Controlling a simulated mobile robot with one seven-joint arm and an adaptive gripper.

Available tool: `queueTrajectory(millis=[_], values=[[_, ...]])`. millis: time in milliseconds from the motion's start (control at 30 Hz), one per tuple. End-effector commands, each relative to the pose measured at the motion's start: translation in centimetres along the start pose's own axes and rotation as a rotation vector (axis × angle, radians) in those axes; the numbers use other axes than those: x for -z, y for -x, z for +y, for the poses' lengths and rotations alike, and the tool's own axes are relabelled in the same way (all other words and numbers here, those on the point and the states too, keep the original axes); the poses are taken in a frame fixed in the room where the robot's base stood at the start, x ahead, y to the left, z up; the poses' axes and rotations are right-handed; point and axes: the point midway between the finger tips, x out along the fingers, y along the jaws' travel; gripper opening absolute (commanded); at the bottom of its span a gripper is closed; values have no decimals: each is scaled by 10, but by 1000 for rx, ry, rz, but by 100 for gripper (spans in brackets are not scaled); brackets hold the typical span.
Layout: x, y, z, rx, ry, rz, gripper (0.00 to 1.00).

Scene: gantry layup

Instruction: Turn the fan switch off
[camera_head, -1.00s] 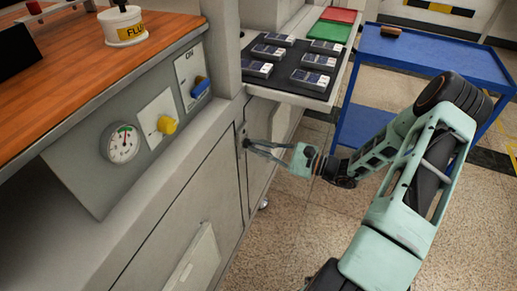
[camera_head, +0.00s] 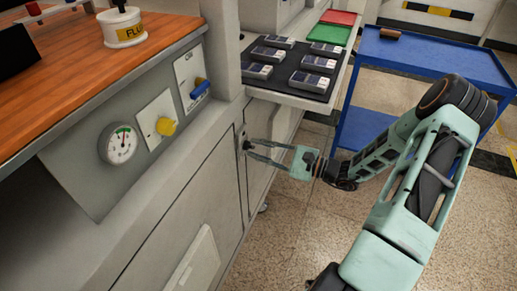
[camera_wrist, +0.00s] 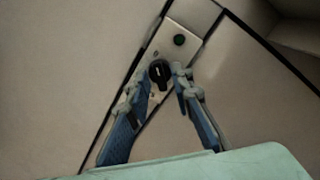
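A small black rotary knob (camera_wrist: 160,73) with a light pointer mark sits on a narrow metal plate (camera_wrist: 190,22) with a green lamp (camera_wrist: 179,40) above it. I take it to be the fan switch; its label is not readable. In the head view the knob (camera_head: 247,145) is small on the cabinet's edge strip. My gripper (camera_head: 249,150) reaches it from the right. In the wrist view my gripper (camera_wrist: 166,78) is open, with a fingertip on each side of the knob. I cannot tell whether either finger touches it.
The panel to the left carries a gauge (camera_head: 119,144), a yellow knob (camera_head: 166,126) and a blue lever (camera_head: 200,88). A shelf (camera_head: 292,99) with several grey devices juts out above my gripper. A blue cart (camera_head: 430,55) stands behind my arm.

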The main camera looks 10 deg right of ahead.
Motion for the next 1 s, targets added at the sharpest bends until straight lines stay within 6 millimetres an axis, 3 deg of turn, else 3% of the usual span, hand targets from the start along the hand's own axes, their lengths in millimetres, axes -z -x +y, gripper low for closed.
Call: queueTrajectory(millis=[367,800,1000], values=[[0,5,-1,2,-1,1,25],[1,89,-1,2,1,4,25],[0,114,-1,2,0,1,25]])
